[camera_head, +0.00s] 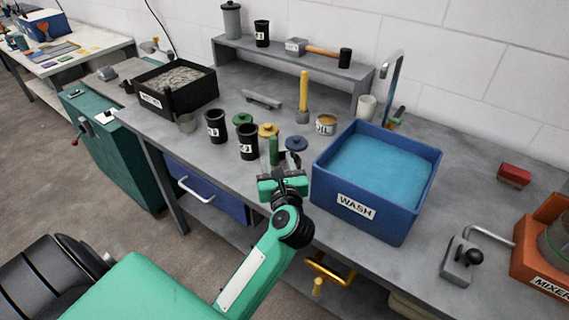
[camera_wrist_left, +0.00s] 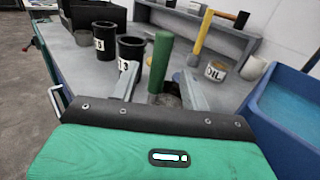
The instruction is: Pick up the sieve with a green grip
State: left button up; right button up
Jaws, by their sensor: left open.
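The sieve's green grip (camera_head: 273,150) stands upright near the bench's front edge, left of the blue wash tub. In the left wrist view the green grip (camera_wrist_left: 161,58) rises between and beyond my two fingers, with a dark grey part at its foot, partly hidden by my gripper. My left gripper (camera_head: 282,167) is open in front of the grip, and its fingers (camera_wrist_left: 158,76) appear either side of it. I cannot tell whether they touch it. My right gripper is not in view.
The blue wash tub (camera_head: 348,202) stands close on the right. Black numbered cups (camera_head: 248,142) stand close on the left. A yellow upright handle (camera_head: 303,92) and an oil tin (camera_head: 326,124) stand behind. A blue-knobbed lid (camera_head: 297,144) lies just right of the grip.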

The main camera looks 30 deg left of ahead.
aim_at(274, 153)
pick_arm(q)
jog(key=shift+w+a, duration=0.2)
jog(key=shift+w, duration=0.05)
jog(key=p+x, duration=0.1)
jog(key=x, duration=0.3)
jog(key=shift+w+a+f+p, duration=0.15)
jog(key=shift+p, duration=0.2)
jog(key=shift+w+a, duration=0.15)
jog(key=c, duration=0.9)
jog(key=shift+c, duration=0.3)
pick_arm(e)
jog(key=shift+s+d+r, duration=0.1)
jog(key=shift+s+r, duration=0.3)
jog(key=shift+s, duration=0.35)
